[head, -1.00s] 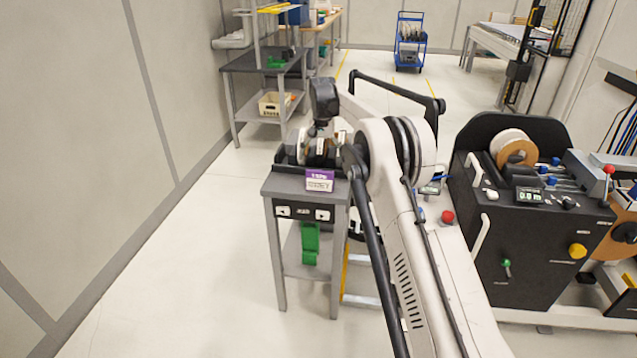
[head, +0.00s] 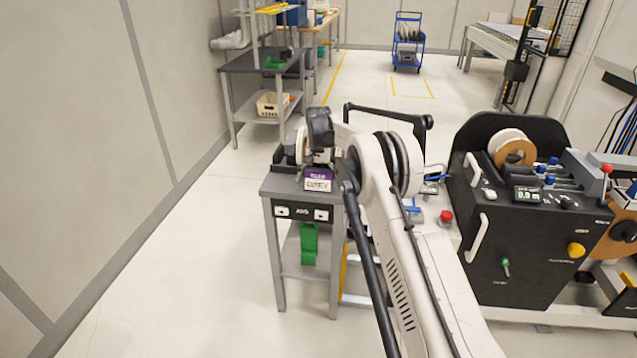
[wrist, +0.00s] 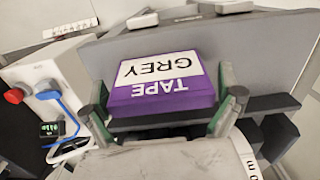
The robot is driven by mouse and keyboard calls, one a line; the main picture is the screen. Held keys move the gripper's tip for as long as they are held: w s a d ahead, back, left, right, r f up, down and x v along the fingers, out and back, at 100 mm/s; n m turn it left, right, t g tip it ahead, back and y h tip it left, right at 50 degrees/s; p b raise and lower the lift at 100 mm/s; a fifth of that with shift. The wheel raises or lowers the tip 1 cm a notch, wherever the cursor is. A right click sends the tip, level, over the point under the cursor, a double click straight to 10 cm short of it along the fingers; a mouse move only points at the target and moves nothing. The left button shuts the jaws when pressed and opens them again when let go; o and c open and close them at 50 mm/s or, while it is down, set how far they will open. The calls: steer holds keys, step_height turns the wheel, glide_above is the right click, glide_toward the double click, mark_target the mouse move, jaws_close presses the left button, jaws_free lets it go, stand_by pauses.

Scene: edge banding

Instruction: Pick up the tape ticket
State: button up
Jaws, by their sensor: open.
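The tape ticket (head: 318,182) is a purple and white block on the small grey stand, near its front edge. In the wrist view the ticket (wrist: 160,82) shows the words TAPE and GREY upside down. My gripper (wrist: 163,92) is open, with one finger at the ticket's left and one at its right. The ticket lies between or just ahead of the fingertips; contact cannot be told. In the head view my gripper (head: 318,163) is just above and behind the ticket, its fingers partly hidden.
The stand (head: 273,187) holds tape rolls (head: 302,146) behind the ticket, partly hidden by my wrist. A black machine (head: 530,230) with knobs stands at the right. A red button (head: 446,216) is on the pale surface beside my arm. Open floor lies left of the stand.

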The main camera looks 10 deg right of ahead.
steer(key=c, duration=0.7)
steer(key=shift+r, duration=0.15)
steer(key=shift+c, duration=0.3)
